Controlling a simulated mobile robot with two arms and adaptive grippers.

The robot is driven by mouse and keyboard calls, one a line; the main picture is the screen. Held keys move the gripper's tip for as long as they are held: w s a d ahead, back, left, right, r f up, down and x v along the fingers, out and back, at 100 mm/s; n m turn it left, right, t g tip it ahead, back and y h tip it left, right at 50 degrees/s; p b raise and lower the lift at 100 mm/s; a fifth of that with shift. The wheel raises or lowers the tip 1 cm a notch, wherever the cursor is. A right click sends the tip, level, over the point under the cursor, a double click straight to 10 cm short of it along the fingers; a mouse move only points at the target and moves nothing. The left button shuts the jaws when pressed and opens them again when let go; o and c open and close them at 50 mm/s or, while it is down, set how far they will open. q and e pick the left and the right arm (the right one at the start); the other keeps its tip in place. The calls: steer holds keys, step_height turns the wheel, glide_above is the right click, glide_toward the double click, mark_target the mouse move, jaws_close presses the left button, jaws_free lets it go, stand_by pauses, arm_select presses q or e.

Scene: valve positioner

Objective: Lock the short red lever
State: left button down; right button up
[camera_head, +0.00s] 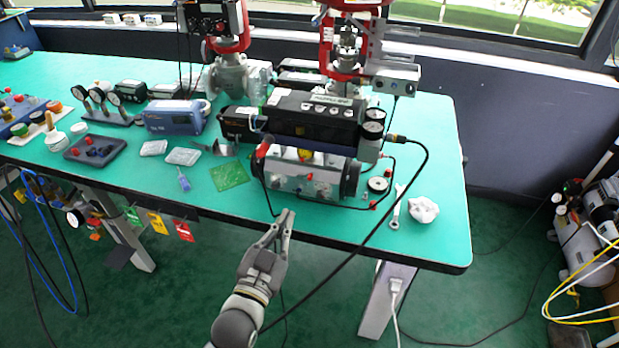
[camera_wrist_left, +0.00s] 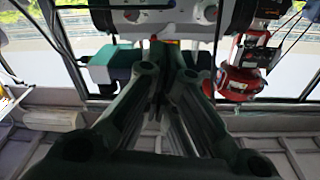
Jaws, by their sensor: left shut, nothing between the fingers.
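A short red lever (camera_head: 264,147) stands tilted at the left end of the black and grey valve positioner (camera_head: 307,122) on the green table. Small red parts (camera_head: 310,177) also show on the unit's lower front, too small to make out. My left gripper (camera_head: 287,214) is shut and empty. It is in front of the table's front edge, below and slightly right of the lever, apart from it. In the left wrist view the dark fingers (camera_wrist_left: 162,75) point up the middle, and a small red piece (camera_wrist_left: 155,40) shows just beyond the tips. My right gripper is out of view.
A black cable (camera_head: 424,165) loops from the unit's right side down past my left arm. A wrench (camera_head: 397,208) and a crumpled white cloth (camera_head: 423,209) lie to the right. A green board (camera_head: 229,175) and a blue device (camera_head: 175,117) lie to the left.

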arm_select(q)
steer(key=d+r+t, duration=0.1)
steer(key=d+r+h, duration=0.1)
steer(key=r, duration=0.1)
steer(key=d+r+m+t+h, duration=0.1)
steer(key=r, duration=0.1)
steer(key=shift+w+t, duration=0.15)
steer(key=shift+t, duration=0.15)
steer(key=p+x, duration=0.1)
steer(key=x, duration=0.8)
steer(key=shift+w+r, duration=0.1)
steer(key=shift+w, duration=0.1)
steer(key=f, duration=0.2)
steer(key=w+f, duration=0.1)
steer(key=f, duration=0.1)
steer(key=shift+a, duration=0.4)
